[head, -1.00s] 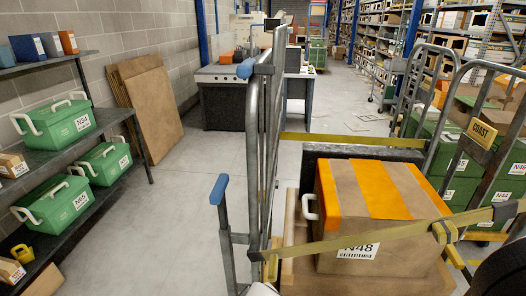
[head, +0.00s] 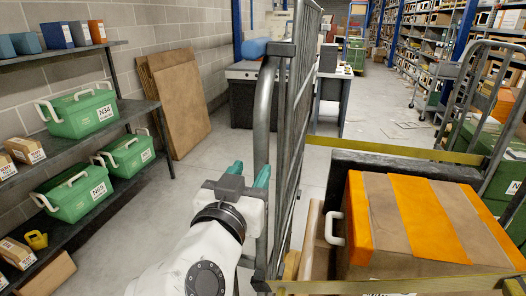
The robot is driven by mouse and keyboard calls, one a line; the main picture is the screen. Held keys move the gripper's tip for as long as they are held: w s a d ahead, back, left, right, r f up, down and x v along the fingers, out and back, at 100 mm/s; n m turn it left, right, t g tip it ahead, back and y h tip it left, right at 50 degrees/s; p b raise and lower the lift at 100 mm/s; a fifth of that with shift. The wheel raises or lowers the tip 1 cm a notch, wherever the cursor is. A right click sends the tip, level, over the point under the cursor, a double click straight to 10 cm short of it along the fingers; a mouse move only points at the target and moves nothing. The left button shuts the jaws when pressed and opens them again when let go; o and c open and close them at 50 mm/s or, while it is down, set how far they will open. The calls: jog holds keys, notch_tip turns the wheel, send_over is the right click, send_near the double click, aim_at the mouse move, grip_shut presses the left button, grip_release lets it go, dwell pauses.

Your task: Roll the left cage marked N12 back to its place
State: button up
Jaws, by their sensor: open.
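A grey metal roll cage (head: 265,120) stands close in front of me, its mesh side seen nearly edge-on. A brown box with orange stripes (head: 418,215) and a white handle sits inside, behind a yellow strap. I see no N12 mark in this view. The cage's lower blue grip is not visible now.
A rack at left holds green totes (head: 78,113). Brown boards (head: 177,105) lean on the wall. A dark bench (head: 242,103) stands beyond the cage. Another cage with green totes (head: 474,150) is at right. Bare floor (head: 195,185) lies between the left rack and the cage.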

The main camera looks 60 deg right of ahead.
aim_at(259, 158)
jog(key=p+x, duration=0.1)
jog(key=x, duration=0.6)
jog(key=shift+w+d+f, duration=0.1)
jog(key=shift+d, duration=0.15)
grip_shut()
